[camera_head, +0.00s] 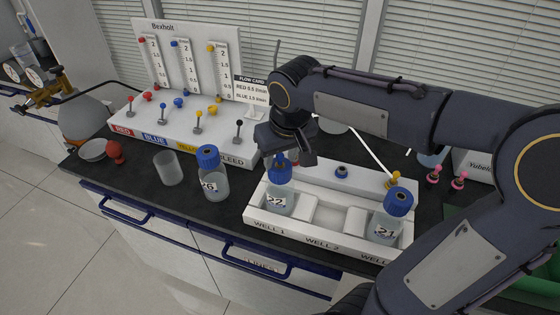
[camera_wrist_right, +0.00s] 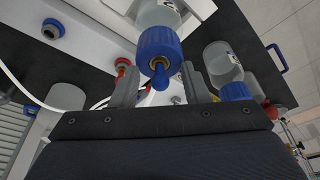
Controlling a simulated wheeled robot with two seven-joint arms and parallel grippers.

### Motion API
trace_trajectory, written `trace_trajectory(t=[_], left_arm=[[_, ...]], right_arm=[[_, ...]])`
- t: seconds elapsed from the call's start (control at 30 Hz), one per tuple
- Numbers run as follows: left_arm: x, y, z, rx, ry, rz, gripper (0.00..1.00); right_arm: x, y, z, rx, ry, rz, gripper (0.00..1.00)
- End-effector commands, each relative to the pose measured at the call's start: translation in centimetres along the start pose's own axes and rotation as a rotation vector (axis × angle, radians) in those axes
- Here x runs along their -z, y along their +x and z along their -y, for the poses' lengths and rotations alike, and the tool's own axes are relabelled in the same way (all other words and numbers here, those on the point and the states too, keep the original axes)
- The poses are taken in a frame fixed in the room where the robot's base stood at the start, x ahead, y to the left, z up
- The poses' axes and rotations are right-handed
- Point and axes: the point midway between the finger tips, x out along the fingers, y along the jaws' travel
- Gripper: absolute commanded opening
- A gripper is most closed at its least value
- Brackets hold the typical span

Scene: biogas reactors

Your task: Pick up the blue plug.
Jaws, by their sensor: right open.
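The blue plug (camera_wrist_right: 160,77) shows in the wrist view as a small rounded blue piece standing out of a brass-ringed hole in the blue cap (camera_wrist_right: 158,43) of a bottle. In the head view this looks like bottle 22 (camera_head: 279,199), standing in the white rack at WELL 1; the plug itself is largely hidden there by the gripper. My right gripper (camera_head: 288,155) is over that bottle, pointing down. In the wrist view its open fingers (camera_wrist_right: 162,85) are on either side of the plug, with gaps visible. My left gripper is not in view.
Bottle 26 (camera_head: 211,178) and an empty beaker (camera_head: 168,168) stand left of the white rack (camera_head: 322,240). Bottle 21 (camera_head: 389,219) stands at the rack's right end. A blue port (camera_head: 341,172) is behind. The flow panel (camera_head: 188,55) stands at the back left.

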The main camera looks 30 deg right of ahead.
Motion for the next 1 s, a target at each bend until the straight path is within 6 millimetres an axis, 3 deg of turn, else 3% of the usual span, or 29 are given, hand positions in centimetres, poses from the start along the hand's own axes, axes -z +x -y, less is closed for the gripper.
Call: trace_trajectory(t=[0.07,0.37,0.77,1.0], left_arm=[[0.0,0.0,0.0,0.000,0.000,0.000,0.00],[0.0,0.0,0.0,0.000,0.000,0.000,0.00],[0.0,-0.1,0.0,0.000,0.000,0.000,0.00],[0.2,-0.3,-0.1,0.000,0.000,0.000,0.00]], right_arm=[[0.0,0.0,0.0,0.000,0.000,0.000,0.40],[0.0,-0.1,0.0,0.000,0.000,-0.001,0.01],[0.2,-0.5,0.0,0.001,0.001,-0.003,0.00],[1.0,-3.5,0.1,0.002,0.000,-0.006,0.00]])
